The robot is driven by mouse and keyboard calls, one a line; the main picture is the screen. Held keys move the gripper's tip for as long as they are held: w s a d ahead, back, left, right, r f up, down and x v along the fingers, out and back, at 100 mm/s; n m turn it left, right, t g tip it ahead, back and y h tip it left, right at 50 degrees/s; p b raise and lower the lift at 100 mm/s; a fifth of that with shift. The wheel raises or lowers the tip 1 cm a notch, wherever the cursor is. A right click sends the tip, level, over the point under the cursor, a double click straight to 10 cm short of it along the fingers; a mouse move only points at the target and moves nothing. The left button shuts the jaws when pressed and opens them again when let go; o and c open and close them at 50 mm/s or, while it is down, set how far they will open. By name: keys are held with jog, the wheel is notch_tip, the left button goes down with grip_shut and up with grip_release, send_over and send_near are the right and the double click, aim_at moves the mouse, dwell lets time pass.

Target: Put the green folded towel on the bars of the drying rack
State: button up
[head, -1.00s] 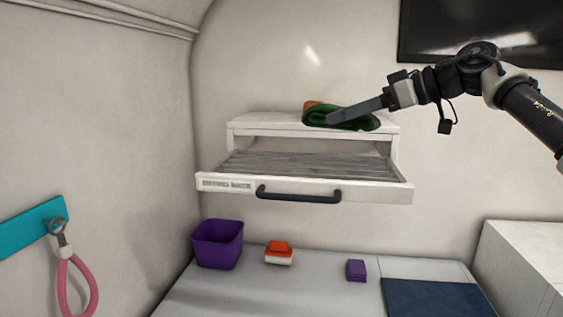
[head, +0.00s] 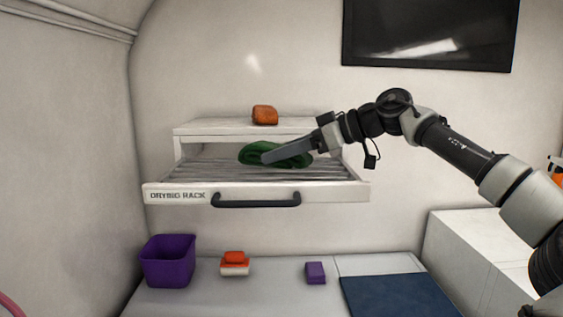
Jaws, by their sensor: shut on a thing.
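The green folded towel (head: 243,153) is in my gripper (head: 268,157), which is shut on it. The towel is over the pulled-out drying rack (head: 158,194), in front of the cabinet's top shelf. Its underside is close to the grey bars (head: 200,172); I cannot tell whether it touches them. The rack drawer is open, with a black handle (head: 256,201) on its labelled front. The gripper's fingers cover part of the towel.
An orange folded item (head: 264,115) lies on the cabinet top. Below are a purple bin (head: 168,262), an orange-and-white brush-like item (head: 234,263), a purple block (head: 315,272) and a dark blue mat (head: 400,297). A dark screen (head: 430,35) hangs above right.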

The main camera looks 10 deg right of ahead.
jog(key=shift+f, duration=0.85)
jog(key=o, duration=1)
jog(key=shift+f, duration=0.1)
jog(key=shift+o, duration=0.2)
jog(key=v, duration=1.2)
jog(key=shift+p, duration=0.3)
jog(key=shift+w, duration=0.1)
